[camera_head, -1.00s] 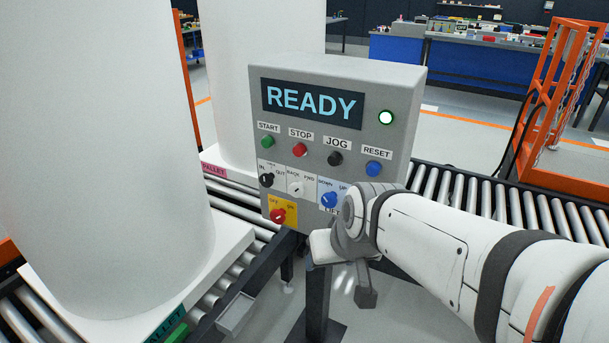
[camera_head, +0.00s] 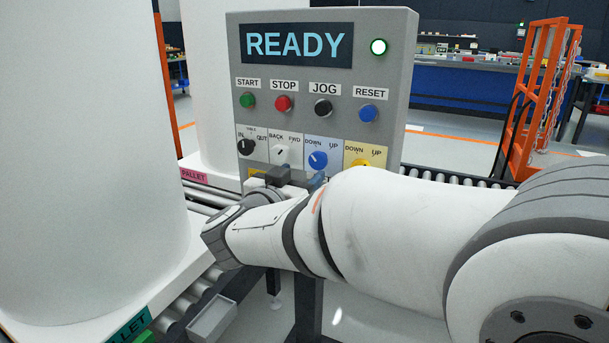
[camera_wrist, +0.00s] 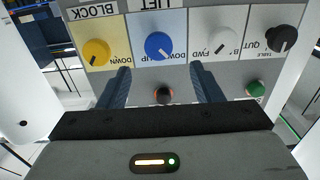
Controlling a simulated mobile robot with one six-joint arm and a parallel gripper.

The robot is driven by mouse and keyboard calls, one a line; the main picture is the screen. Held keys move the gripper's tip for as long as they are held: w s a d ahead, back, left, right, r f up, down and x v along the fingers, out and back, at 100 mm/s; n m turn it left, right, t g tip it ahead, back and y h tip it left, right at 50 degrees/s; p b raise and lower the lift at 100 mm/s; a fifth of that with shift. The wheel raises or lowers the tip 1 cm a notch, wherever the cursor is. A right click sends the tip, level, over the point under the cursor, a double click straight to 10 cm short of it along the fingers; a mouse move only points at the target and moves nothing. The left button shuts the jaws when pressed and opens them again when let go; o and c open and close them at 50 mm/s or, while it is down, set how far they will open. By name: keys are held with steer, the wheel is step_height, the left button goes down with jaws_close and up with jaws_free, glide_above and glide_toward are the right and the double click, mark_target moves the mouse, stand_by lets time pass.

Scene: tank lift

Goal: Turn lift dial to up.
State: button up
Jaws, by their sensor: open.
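The control panel (camera_head: 315,50) is grey and its screen reads READY. The lift dial (camera_head: 318,160) is the blue knob marked DOWN and UP on a light blue plate. It also shows in the wrist view (camera_wrist: 158,46), upside down, under the word LIFT; its white pointer mark turns to the DOWN side. My gripper (camera_wrist: 160,70) is open, with its two blue fingers apart on either side of the dial's line in the wrist view. The fingers appear short of the knob and hold nothing. In the head view my gripper (camera_head: 294,178) is just below the dial, partly hidden by my arm.
Neighbouring knobs are close: the white dial (camera_head: 280,154) to the left and the yellow block dial (camera_head: 362,164) to the right, partly covered by my arm. Buttons sit above, including red STOP (camera_head: 283,103). A white tank (camera_head: 90,160) on a pallet stands left.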

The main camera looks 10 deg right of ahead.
mark_target(316, 160)
steer(key=b+x, duration=0.1)
steer(key=x, duration=0.6)
steer(key=shift+w+d+b, duration=0.2)
steer(key=shift+d+b, duration=0.05)
steer(key=shift+b, duration=0.15)
steer(key=shift+c, duration=0.2)
steer(key=c, duration=1)
